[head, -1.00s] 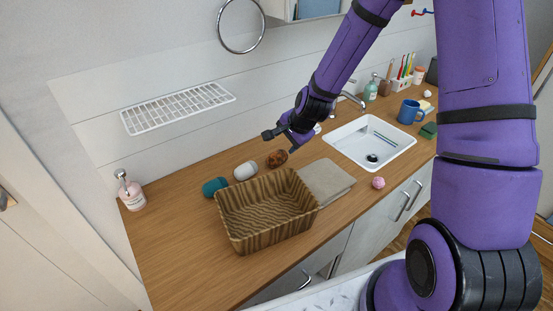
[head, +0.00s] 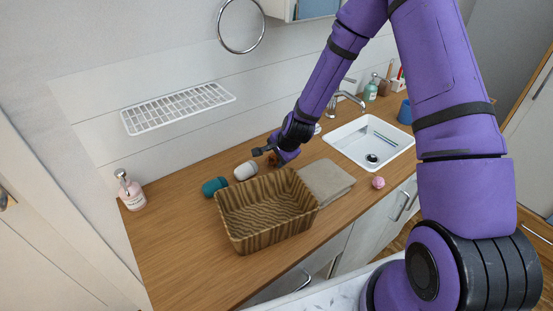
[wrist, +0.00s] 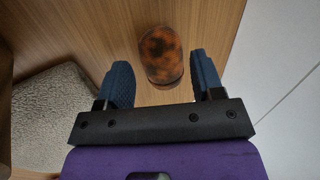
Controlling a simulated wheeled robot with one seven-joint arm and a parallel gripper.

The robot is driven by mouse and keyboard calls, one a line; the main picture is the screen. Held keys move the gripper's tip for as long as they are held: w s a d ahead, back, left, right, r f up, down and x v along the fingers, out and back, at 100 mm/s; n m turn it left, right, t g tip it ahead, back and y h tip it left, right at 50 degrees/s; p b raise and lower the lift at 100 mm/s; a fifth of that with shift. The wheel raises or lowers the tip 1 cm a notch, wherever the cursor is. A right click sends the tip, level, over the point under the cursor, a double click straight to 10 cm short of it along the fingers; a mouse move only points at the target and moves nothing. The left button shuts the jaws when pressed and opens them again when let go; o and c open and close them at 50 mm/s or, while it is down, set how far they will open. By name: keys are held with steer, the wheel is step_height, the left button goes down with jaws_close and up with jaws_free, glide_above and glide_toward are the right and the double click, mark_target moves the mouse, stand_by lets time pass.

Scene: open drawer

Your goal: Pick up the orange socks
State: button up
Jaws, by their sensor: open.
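The orange socks (wrist: 161,56) are a rolled bundle, orange with dark patches, lying on the wooden counter. In the wrist view they sit between and just beyond the two blue fingertips of my gripper (wrist: 161,80). My gripper is open, with nothing held. In the head view my gripper (head: 272,156) is low over the counter behind the basket, and it hides most of the orange socks.
A brown wicker basket (head: 234,229) stands in front. A white roll (head: 246,171) and a teal roll (head: 215,187) lie to the left. A folded grey towel (head: 326,181), a pink ball (head: 378,182) and the sink (head: 391,139) are to the right. The wall is close behind.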

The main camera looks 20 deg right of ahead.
mark_target(274, 157)
steer(key=shift+x, duration=1.45)
steer(key=c, duration=0.7)
steer(key=shift+r, duration=5)
